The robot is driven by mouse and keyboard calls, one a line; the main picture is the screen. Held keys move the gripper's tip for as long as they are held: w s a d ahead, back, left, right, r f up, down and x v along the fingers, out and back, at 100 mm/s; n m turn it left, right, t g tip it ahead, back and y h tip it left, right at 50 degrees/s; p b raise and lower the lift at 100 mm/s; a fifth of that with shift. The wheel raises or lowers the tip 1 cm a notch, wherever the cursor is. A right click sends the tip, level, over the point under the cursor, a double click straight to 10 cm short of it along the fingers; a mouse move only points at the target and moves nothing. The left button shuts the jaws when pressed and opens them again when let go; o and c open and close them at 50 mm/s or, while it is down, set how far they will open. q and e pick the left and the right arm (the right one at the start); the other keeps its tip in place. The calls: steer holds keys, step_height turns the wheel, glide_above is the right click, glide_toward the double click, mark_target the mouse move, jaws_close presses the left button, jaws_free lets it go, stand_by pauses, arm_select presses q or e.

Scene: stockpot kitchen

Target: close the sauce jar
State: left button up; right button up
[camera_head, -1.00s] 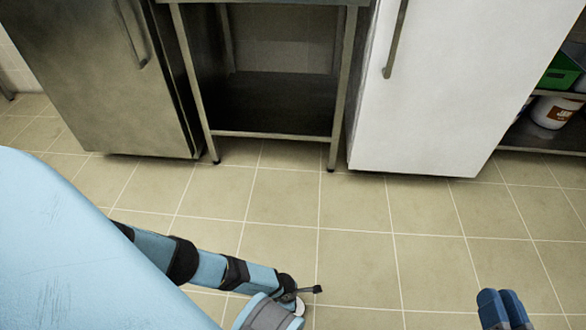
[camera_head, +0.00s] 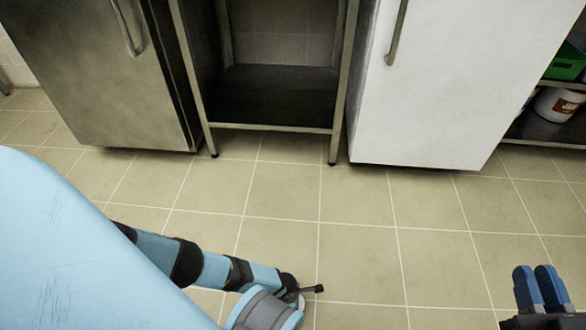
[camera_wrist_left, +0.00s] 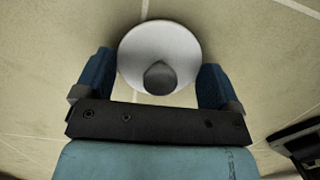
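A round white lid (camera_wrist_left: 183,48) with a dark grey knob shows in the left wrist view, between the two blue fingers of my left gripper (camera_wrist_left: 157,80). The fingers are at its opposite edges and appear shut on it; bare floor lies behind. In the head view only a sliver of white (camera_head: 300,302) shows at the end of my left arm, and the left fingers are hidden. My right gripper (camera_head: 538,285) is at the lower right of the head view, its blue fingers close together with nothing visible between them. No sauce jar is in view.
A steel fridge (camera_head: 120,80) stands at the left and a white fridge (camera_head: 440,90) at the right. A steel table with a low shelf (camera_head: 275,97) is between them. A rack at far right holds a green crate (camera_head: 567,62) and a white tub (camera_head: 555,104). The tiled floor (camera_head: 365,230) is clear.

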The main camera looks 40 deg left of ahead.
arm_select(q)
steer(key=shift+r, duration=0.15)
arm_select(e)
steer(key=shift+r, duration=0.1)
arm_select(q)
steer(key=shift+r+p, duration=0.25)
steer(key=shift+p, duration=0.1)
step_height(320, 180, up, 8)
steer(key=p, duration=0.6)
steer(key=shift+p, duration=0.35)
step_height(320, 180, up, 11)
steer(key=p, duration=0.7)
arm_select(e)
steer(key=s+r+m+t+h, duration=0.1)
steer(key=s+r+m, duration=0.2)
steer(key=r+m, duration=0.2)
steer(key=shift+a+r+h, duration=0.3)
steer(key=shift+a+r, duration=0.05)
steer(key=shift+r, duration=1)
arm_select(q)
steer(key=shift+r, duration=0.1)
